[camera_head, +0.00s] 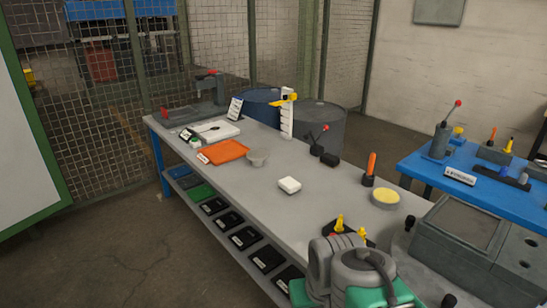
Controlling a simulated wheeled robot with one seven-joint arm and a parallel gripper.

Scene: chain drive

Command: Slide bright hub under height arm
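A white upright height gauge (287,118) stands at the far right edge of the grey bench. Its yellow height arm (287,98) sticks out near the top, with open space below. My grey and green arm links fill the bottom of the picture. My gripper is not in view.
An orange tray (224,151) lies left of the round piece. A dark lever device (318,146), an orange-handled tool (370,172) and a yellow-topped disc (385,197) line the right edge. Bare bench lies between.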

